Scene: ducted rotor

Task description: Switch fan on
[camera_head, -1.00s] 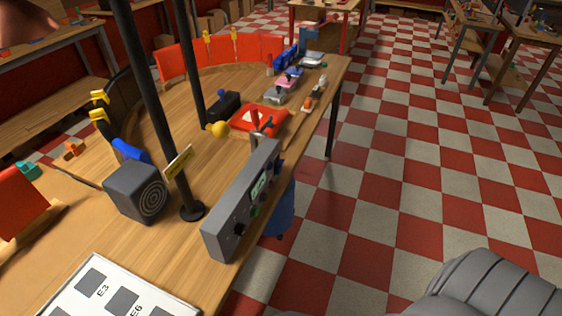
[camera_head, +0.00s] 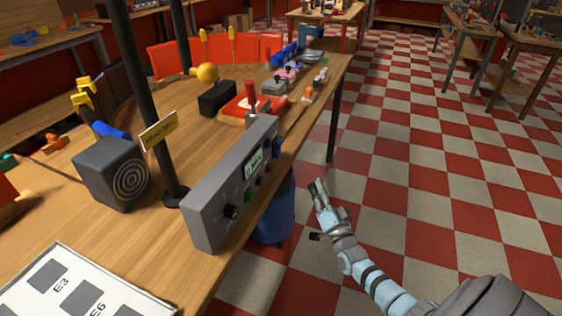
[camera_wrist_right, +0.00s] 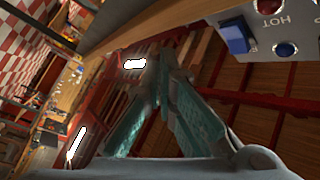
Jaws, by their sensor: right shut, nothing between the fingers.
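A dark grey cube with concentric rings on its face (camera_head: 113,173), possibly the fan, stands on the wooden table. Right of it, a long grey control box (camera_head: 211,212) with a small lit display, a dark knob and coloured buttons stands at the table's right edge. My right gripper (camera_head: 318,190) is right of the box, apart from it, beyond the table edge. Its fingers are shut and empty, and they show in the right wrist view (camera_wrist_right: 160,68). There, a pale panel (camera_wrist_right: 263,42) carries a blue rocker switch (camera_wrist_right: 237,37) and round buttons near "HOT". My left gripper is not in view.
A black post (camera_head: 150,100) with a yellow sign rises between cube and box. A white board with grey squares (camera_head: 110,272) lies in front. A blue bin (camera_head: 276,222) stands below the table edge.

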